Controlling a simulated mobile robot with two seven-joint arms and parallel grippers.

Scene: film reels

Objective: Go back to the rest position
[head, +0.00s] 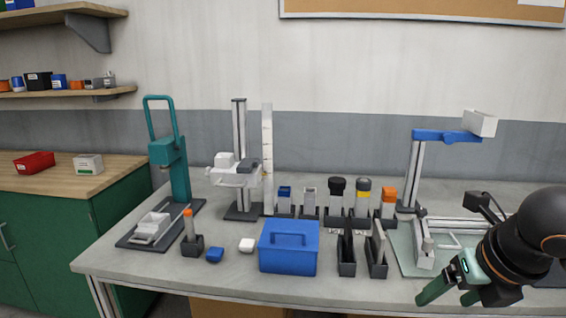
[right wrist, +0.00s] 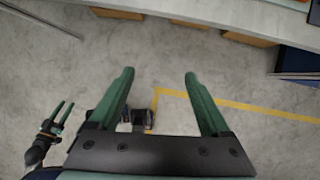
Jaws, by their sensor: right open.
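My right gripper (head: 447,298) is at the front right of the grey workbench (head: 190,268) in the head view, pointing left and down. In the right wrist view my right gripper (right wrist: 159,75) has its two green fingers wide apart, with nothing between them but the floor beyond. My left gripper (right wrist: 57,115) shows small at the left of the right wrist view, its green fingers apart and empty. It is not in the head view.
A pale green mat (head: 405,255) and a stand with a blue arm (head: 447,136) are close to my right gripper. A blue box (head: 288,262), dark upright holders (head: 346,262) and several small containers stand mid-bench. A teal press (head: 178,175) stands left. Open floor (right wrist: 240,140) lies below.

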